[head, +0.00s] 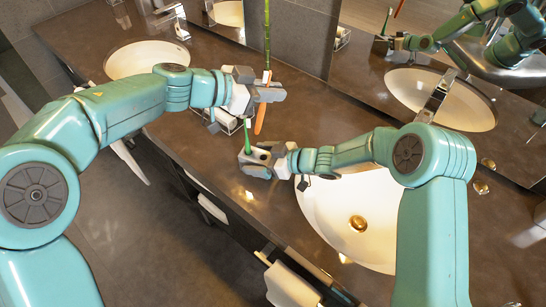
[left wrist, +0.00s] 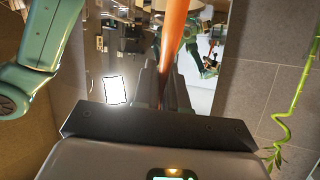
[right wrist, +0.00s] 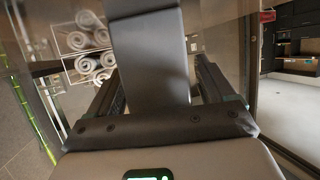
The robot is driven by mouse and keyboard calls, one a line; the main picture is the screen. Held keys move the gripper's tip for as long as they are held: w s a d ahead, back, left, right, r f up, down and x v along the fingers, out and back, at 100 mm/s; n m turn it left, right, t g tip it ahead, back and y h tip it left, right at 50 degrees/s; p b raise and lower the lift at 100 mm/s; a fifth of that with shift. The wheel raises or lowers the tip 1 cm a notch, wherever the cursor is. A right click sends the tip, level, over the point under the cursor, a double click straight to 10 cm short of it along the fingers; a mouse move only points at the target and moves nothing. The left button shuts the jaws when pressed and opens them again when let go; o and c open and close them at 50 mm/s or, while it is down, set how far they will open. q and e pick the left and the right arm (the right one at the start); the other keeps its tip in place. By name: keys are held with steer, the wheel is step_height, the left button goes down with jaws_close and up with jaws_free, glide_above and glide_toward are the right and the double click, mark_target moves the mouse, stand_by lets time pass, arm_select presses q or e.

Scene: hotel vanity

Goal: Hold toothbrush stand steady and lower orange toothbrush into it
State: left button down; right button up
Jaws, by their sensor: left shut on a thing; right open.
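My left gripper (head: 264,90) is shut on the orange toothbrush (head: 262,116), which hangs tilted above the counter; its orange handle also shows between the fingers in the left wrist view (left wrist: 174,40). The grey toothbrush stand (head: 254,156) sits on the counter below it, with a green toothbrush (head: 247,136) standing in it. My right gripper (head: 262,166) is open at the stand; in the right wrist view the stand (right wrist: 150,50) lies between the fingers, with gaps seen at both sides. The orange toothbrush's lower end is above and apart from the stand.
A white sink (head: 325,215) lies right of the stand and another sink (head: 125,62) at the back left. A wire rack with rolled towels (right wrist: 88,40) and a bamboo stalk (head: 267,30) stand behind my left gripper. The mirror (head: 395,60) borders the back.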

mark_target(259, 117)
steer(key=shift+w+a+f, duration=0.2)
steer(key=shift+a, duration=0.2)
steer(key=shift+c, duration=0.3)
steer(key=c, duration=1.1)
arm_select(q)
steer(key=shift+n+h, duration=0.4)
steer(key=shift+h, duration=0.5)
steer(key=f, duration=0.4)
steer(key=a+f, duration=0.1)
steer(key=f, duration=0.2)
steer(key=shift+s, duration=0.1)
steer(key=shift+f, duration=3.2)
